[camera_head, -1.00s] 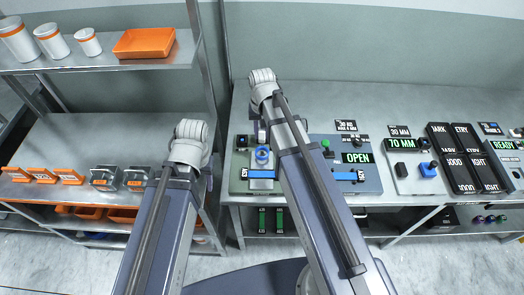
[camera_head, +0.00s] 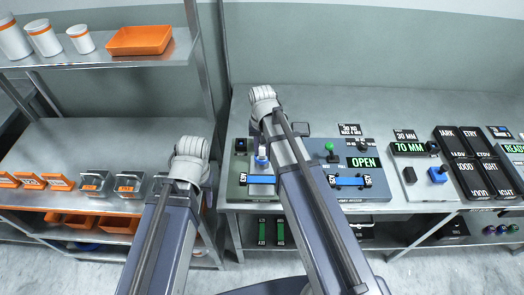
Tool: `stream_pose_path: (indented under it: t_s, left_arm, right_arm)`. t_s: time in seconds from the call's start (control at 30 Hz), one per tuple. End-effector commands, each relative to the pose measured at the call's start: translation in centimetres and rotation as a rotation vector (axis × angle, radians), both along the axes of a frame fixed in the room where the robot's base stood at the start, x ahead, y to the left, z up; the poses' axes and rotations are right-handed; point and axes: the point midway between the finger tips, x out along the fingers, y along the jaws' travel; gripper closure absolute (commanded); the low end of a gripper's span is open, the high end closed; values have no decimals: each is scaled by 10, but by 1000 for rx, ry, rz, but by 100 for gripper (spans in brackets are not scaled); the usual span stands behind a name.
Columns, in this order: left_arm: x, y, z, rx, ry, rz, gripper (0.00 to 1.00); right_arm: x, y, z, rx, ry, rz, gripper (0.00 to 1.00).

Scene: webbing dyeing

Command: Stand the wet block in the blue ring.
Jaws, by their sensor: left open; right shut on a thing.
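The blue ring (camera_head: 261,161) shows as a small blue shape on the green-grey station at the left end of the bench, partly covered by my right arm. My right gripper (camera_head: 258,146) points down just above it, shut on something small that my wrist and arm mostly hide. I cannot tell whether that thing touches the ring or stands upright. My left gripper (camera_head: 207,194) is open, left of the station near the bench's left edge, its fingers mostly hidden behind my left arm.
A panel with a green OPEN display (camera_head: 363,162) and a blue bar (camera_head: 350,182) lies right of my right arm. A 70 MM unit (camera_head: 415,149) and black label boxes (camera_head: 471,160) stand further right. An orange tray (camera_head: 140,40) is on the left shelf.

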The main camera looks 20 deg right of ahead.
Motion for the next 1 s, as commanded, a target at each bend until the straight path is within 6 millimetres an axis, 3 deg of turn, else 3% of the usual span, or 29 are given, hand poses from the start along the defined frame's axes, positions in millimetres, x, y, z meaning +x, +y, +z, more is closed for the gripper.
stream_pose_path:
  t_s: [0.63,0.67,0.9,1.0]
  left_arm:
    - [0,0,-12,0,0,0,50]
    - [0,0,-12,0,0,0,50]
    - [0,0,-12,0,0,0,50]
    - [0,0,-8,0,0,0,50]
  right_arm:
    - [0,0,-12,0,0,0,100]
    - [0,0,-12,0,0,0,67]
    - [0,0,-12,0,0,0,40]
    - [0,0,-8,0,0,0,40]
